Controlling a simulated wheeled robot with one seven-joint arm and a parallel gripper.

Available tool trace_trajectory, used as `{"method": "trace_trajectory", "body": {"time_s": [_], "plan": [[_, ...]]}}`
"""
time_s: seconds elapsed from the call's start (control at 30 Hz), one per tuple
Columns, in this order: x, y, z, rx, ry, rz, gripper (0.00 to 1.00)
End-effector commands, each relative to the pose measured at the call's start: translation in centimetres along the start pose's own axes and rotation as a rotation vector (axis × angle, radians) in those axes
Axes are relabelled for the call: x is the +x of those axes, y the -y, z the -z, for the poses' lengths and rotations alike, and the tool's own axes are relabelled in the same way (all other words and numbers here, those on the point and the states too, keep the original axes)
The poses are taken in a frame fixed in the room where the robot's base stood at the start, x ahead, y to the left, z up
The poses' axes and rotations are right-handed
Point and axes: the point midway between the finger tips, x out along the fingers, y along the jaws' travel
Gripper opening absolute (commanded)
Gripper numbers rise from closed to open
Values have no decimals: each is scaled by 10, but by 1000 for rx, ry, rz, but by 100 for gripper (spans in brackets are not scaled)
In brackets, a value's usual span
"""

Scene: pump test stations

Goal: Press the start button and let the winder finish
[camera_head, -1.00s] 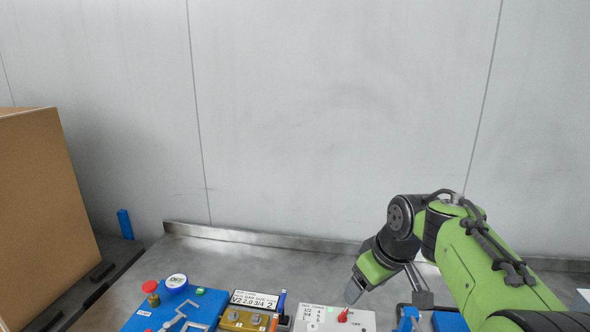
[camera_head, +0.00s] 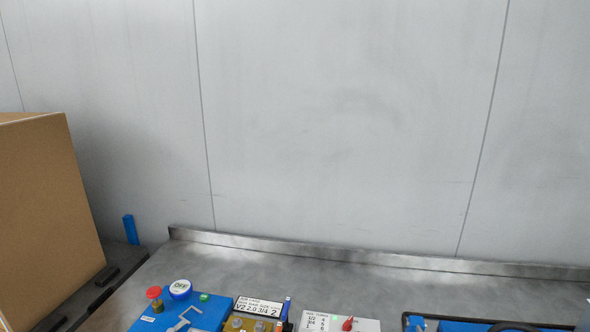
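A blue unit (camera_head: 207,314) stands at the bottom left of the bench, cut off by the lower edge. On its top are a small green button (camera_head: 204,297), a round white disc marked OFF (camera_head: 180,287) and a red knob (camera_head: 154,292). A grey bent bracket (camera_head: 184,316) lies across the unit's front. I cannot tell from this view which part is the winder or whether it is running. My gripper and arm are out of view.
A label plate reading V2 2.0 3/4 2 (camera_head: 259,306) and a white panel with a red pointer (camera_head: 347,323) stand right of the blue unit. A black-rimmed blue tray (camera_head: 440,322) is further right. A cardboard box (camera_head: 45,200) stands left. The metal bench behind is clear.

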Motion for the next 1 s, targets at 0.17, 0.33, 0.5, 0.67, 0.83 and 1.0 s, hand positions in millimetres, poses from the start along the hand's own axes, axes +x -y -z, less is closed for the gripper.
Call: {"method": "trace_trajectory", "body": {"time_s": [0.17,0.33,0.5,0.67,0.83,1.0], "plan": [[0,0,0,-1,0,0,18],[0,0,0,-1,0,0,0],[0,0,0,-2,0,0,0],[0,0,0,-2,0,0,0],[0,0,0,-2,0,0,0],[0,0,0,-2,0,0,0]]}}
